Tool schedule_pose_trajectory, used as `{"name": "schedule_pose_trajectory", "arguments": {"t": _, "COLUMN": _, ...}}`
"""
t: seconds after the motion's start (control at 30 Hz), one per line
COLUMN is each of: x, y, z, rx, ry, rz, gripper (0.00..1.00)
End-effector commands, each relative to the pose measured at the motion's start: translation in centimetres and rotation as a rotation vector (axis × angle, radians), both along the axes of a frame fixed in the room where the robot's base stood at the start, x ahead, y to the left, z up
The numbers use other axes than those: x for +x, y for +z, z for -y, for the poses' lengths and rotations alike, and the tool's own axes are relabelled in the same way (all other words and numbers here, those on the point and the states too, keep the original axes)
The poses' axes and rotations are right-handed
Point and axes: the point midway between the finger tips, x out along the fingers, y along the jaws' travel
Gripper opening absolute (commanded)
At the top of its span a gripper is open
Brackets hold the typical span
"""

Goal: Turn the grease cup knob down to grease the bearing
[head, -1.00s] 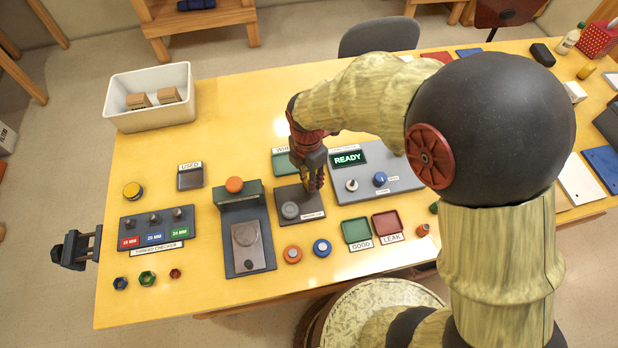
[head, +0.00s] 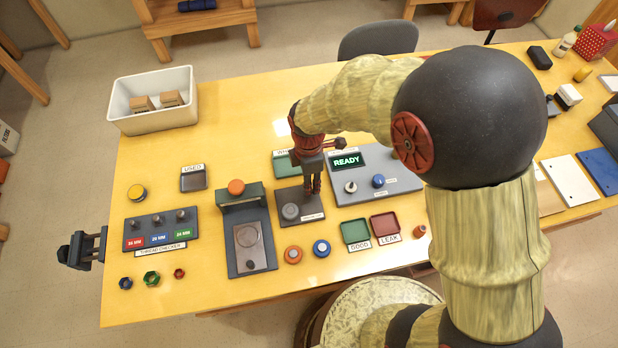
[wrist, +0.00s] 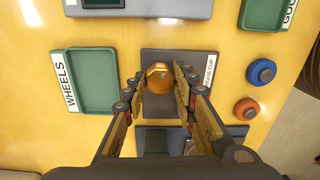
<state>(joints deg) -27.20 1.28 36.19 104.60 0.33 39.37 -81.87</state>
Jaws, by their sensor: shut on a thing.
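A round brass-orange knob (wrist: 158,79) stands on a dark plate (wrist: 190,56) whose partly hidden label ends in "CUP". My gripper (wrist: 160,74) points down over the plate, its two fingers shut on the knob from either side in the wrist view. In the head view my gripper (head: 312,187) stands upright over the right part of the plate (head: 311,206), and the knob is hidden by the fingers.
A grey panel (head: 395,186) with a lit READY screen (head: 347,161) is right of the gripper. A press-like fixture (head: 249,238) with an orange button stands left. A green WHEELS tray (wrist: 85,83) lies close by.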

Motion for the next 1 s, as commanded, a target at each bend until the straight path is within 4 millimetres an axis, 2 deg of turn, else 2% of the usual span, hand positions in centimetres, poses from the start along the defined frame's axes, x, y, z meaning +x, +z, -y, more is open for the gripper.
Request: {"name": "schedule_pose_trajectory", "arguments": {"t": 1.0, "x": -0.07, "y": 0.16, "z": 0.07, "rx": 0.000, "ry": -0.966, "rz": -0.001, "gripper": 0.02}}
